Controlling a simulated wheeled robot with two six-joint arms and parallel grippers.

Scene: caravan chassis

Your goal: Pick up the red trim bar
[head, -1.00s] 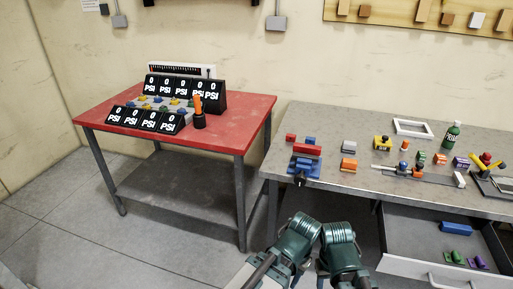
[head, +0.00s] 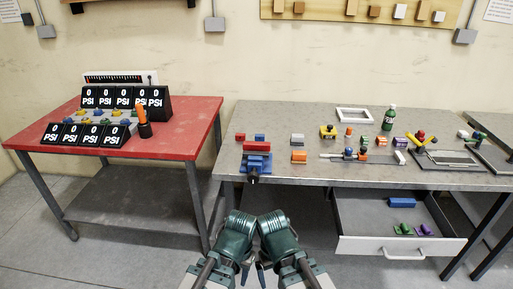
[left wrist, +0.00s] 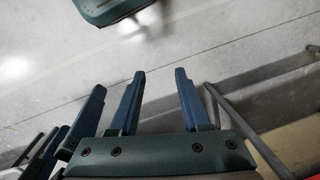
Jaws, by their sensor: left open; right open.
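A red bar (head: 257,147) lies across the top of a blue vise-like fixture (head: 256,163) at the left front edge of the grey workbench. A smaller red block (head: 240,137) sits just behind it to the left. My right gripper (head: 262,271) is low at the bottom middle of the head view, in front of and below the bench edge, apart from the bar. My left gripper is open and empty in the left wrist view (left wrist: 159,74), with bare floor beyond its fingers. In the head view its fingers are mostly hidden behind the wrist.
The grey bench (head: 300,118) carries several small coloured parts, a green bottle (head: 389,119) and a white frame (head: 353,115). An open drawer (head: 400,246) juts out at right. A red table (head: 185,133) with PSI displays stands at left. Floor between them is free.

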